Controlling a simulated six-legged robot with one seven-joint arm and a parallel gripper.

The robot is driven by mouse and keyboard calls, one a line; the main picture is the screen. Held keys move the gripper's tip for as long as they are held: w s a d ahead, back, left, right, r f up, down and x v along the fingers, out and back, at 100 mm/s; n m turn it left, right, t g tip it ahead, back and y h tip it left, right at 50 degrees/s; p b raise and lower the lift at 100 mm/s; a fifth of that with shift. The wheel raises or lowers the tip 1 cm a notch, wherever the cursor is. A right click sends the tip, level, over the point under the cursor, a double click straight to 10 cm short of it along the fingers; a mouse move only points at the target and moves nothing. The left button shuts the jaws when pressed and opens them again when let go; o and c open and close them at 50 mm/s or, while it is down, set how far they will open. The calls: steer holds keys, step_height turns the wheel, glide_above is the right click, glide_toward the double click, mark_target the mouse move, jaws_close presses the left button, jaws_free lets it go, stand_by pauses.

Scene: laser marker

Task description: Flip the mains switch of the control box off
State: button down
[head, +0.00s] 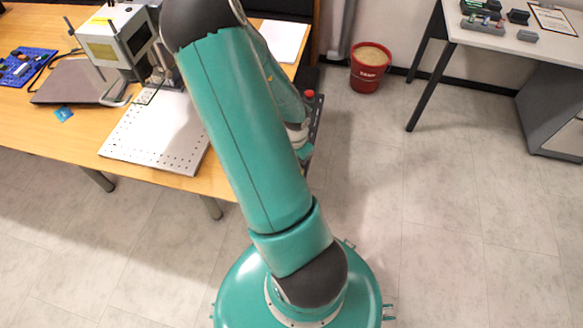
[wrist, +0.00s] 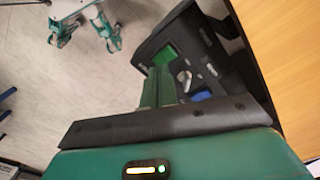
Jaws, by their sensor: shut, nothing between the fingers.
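The dark control box (wrist: 228,72) is in the upper right of the wrist view, beside the wooden table edge. Its panel shows a bright green part (wrist: 166,53), possibly the mains switch, plus grey and blue parts. My gripper (wrist: 158,72) is shut and empty, its green fingers reaching over the panel with the tips close to the bright green part. I cannot tell whether they touch it. In the head view the box (head: 317,122) shows as a dark strip with a red knob (head: 309,94) at the table's right end, mostly hidden by my arm. The switch position cannot be read.
The wooden table (head: 50,130) holds a laser machine (head: 115,40), a perforated metal plate (head: 155,135) and a blue circuit board (head: 25,65). A red bucket (head: 369,70) stands on the floor behind. A white desk (head: 500,35) is at the upper right. The floor on the right is clear.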

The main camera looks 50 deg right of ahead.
step_height(320, 180, up, 5)
steer(key=shift+f, duration=0.15)
stand_by(0.4)
stand_by(0.4)
steer(key=w+a+r+n+t+y, duration=0.1)
steer(key=w+a+r+n, duration=0.35)
steer(key=a+r, duration=0.35)
steer(key=w+a+r+n+t+y, duration=0.1)
steer(key=w+a+r+n+t, duration=0.1)
steer(key=w+a+r+n, duration=0.45)
steer(key=s+a+r+n+t+h, duration=0.1)
steer(key=s+a+r+n, duration=0.3)
steer(key=a+r, duration=0.4)
steer(key=s+a+r+n+t+h, duration=0.1)
steer(key=s+a+r+n, duration=0.3)
steer(key=a+r, duration=0.4)
step_height(320, 180, up, 2)
steer(key=shift+s+t, duration=0.3)
steer(key=shift+s, duration=0.15)
